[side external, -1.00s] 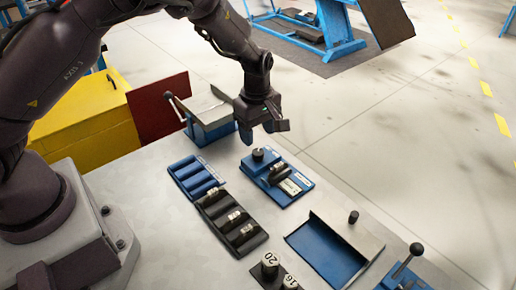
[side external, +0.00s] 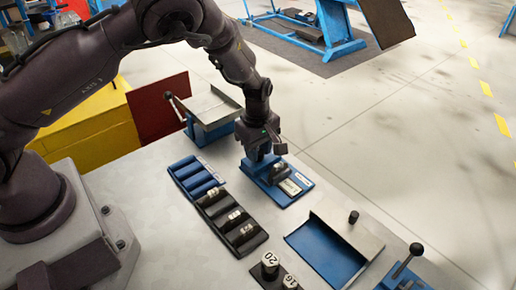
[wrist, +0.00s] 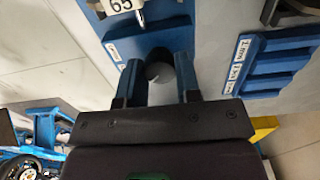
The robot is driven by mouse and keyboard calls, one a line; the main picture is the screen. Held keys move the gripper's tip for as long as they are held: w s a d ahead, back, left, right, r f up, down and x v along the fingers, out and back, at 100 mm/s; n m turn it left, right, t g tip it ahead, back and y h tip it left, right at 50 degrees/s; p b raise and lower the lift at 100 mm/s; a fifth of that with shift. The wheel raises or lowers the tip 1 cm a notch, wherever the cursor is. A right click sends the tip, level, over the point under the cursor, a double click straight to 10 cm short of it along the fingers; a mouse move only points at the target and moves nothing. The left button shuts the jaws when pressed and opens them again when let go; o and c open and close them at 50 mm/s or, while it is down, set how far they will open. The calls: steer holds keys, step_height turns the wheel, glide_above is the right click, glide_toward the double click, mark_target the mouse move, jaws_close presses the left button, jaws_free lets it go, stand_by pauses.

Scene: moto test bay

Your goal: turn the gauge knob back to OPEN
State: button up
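The gauge knob (wrist: 160,74) is a dark round knob with a thin light mark on top. It sits on the blue gauge plate (wrist: 158,34), and its lettering is too small to read. The same plate (side external: 300,194) lies on the table in the side view, where the knob is hidden behind my gripper. My gripper (side external: 266,157) points down over the far left end of the plate. In the wrist view, my gripper (wrist: 160,68) has its two fingers apart, one on each side of the knob. I cannot tell whether either finger touches it.
A blue slotted rack (side external: 183,165) and a black tray (side external: 210,207) holding several pieces lie left of the plate. A blue and grey tray (side external: 322,250) is at lower right, with weights (side external: 270,262) near the front. A raised blue stand (side external: 218,128) is behind.

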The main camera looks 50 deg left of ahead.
steer(key=shift+m, duration=0.3)
steer(key=m, duration=0.2)
steer(key=shift+m, duration=0.4)
steer(key=m, duration=0.4)
steer(key=shift+m, duration=0.3)
steer(key=m, duration=0.4)
steer(key=shift+m, duration=2.1)
steer(key=o, duration=0.9)
